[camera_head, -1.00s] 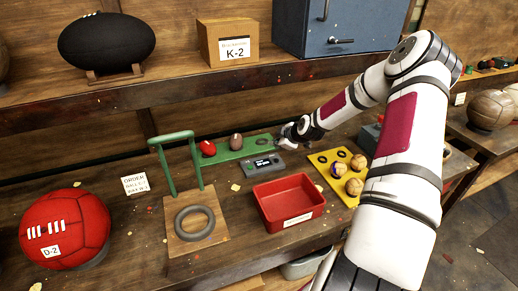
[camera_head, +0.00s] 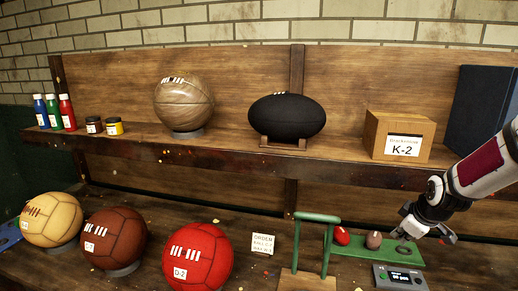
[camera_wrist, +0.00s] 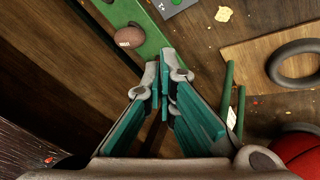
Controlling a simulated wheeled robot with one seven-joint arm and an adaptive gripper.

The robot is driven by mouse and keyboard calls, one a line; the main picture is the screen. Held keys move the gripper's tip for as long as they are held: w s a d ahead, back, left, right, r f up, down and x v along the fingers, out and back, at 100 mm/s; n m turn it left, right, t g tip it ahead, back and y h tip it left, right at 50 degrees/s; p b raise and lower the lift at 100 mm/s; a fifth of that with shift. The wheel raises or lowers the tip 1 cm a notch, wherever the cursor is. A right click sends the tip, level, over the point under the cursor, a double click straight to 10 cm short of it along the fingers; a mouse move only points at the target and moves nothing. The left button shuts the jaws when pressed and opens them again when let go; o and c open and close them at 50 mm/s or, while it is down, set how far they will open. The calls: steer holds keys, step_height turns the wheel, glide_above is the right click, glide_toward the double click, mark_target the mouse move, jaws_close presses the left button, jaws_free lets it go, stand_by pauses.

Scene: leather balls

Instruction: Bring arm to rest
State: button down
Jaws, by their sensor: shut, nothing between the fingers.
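My gripper (camera_head: 418,228) is at the right of the head view, at the end of my white and maroon arm. It hangs close to the right end of the green strip (camera_head: 398,252) on the workbench. In the wrist view my gripper (camera_wrist: 164,85) has its teal-padded fingers closed together with nothing between them. The green strip (camera_wrist: 140,62) runs beyond the fingertips there, and a small brown ball (camera_wrist: 129,36) sits on it. In the head view the brown ball (camera_head: 374,240) and a small red ball (camera_head: 342,235) sit on that strip.
A green stand (camera_head: 318,217) and a grey device (camera_head: 400,278) are near the strip. A red ball (camera_head: 197,258), a dark brown ball (camera_head: 112,238) and a tan ball (camera_head: 52,220) line the bench. The shelf above holds a K-2 box (camera_head: 398,136) and a black oval ball (camera_head: 287,116).

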steer(key=s+a+r+m+h, duration=0.1)
steer(key=s+a+r+m, duration=0.3)
steer(key=s+a+r, duration=0.9)
steer(key=s+a+r+m+y, duration=0.1)
steer(key=s+a, duration=0.3)
steer(key=s, duration=0.4)
steer(key=s+a+r+m+b, duration=0.1)
steer(key=s+a+r+m, duration=0.2)
steer(key=s, duration=0.4)
steer(key=shift+s+a+r+y, duration=0.35)
steer(key=shift+r+y, duration=0.05)
steer(key=shift+r, duration=0.05)
